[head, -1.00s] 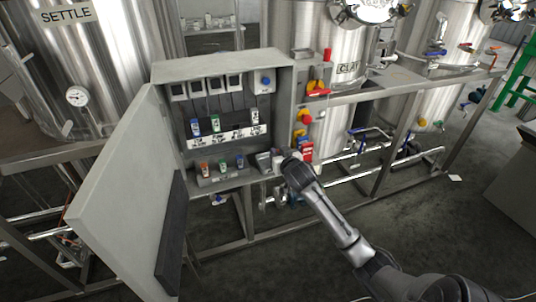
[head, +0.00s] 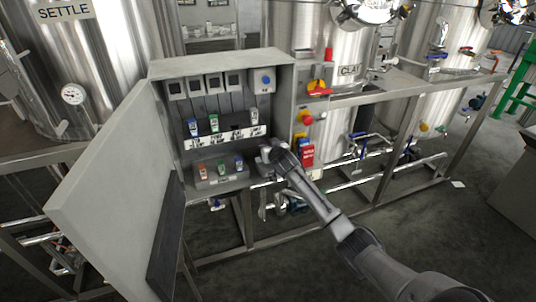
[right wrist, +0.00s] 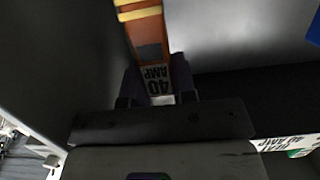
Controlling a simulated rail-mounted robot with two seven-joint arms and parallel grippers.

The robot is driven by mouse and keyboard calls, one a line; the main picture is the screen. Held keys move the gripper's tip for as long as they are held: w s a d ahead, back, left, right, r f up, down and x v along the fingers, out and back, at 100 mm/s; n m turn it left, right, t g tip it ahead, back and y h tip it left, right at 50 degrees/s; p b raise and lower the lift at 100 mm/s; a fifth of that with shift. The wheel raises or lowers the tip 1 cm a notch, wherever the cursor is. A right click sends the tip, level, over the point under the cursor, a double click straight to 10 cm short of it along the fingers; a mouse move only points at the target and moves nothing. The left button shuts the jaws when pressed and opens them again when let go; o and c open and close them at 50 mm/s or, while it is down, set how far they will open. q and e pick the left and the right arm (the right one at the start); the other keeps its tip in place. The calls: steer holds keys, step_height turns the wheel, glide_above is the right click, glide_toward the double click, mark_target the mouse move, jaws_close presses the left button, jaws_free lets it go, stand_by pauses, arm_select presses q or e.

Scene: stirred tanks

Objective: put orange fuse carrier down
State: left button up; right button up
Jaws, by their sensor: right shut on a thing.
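My right gripper (head: 265,156) is at the right side of the open grey cabinet (head: 222,63), by its lower shelf. In the right wrist view the gripper (right wrist: 157,82) is shut on an orange fuse carrier (right wrist: 150,38) with yellow bands and a "40 AMP" label. The held carrier is mostly hidden in the head view; I cannot tell whether it touches anything. A similar orange carrier (head: 202,172) stands in the lower rack, left of a green carrier (head: 221,168) and a blue one (head: 239,163). My left gripper is out of view.
The upper row holds a blue carrier (head: 193,127), a green one (head: 214,123) and a pale one (head: 254,117), with a gap between the last two. The cabinet door (head: 110,190) stands open at left. Red and yellow switches (head: 306,117) are on the cabinet's right side.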

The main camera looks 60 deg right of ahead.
step_height(320, 180, down, 3)
steer(key=shift+f+b, duration=0.15)
steer(key=shift+b, duration=0.35)
steer(key=shift+f+b, duration=0.3)
steer(key=shift+w+d+r, duration=0.1)
steer(key=shift+r, duration=0.05)
steer(key=o, duration=0.6)
steer(key=shift+f, duration=0.2)
steer(key=o, duration=0.3)
steer(key=shift+o, duration=0.2)
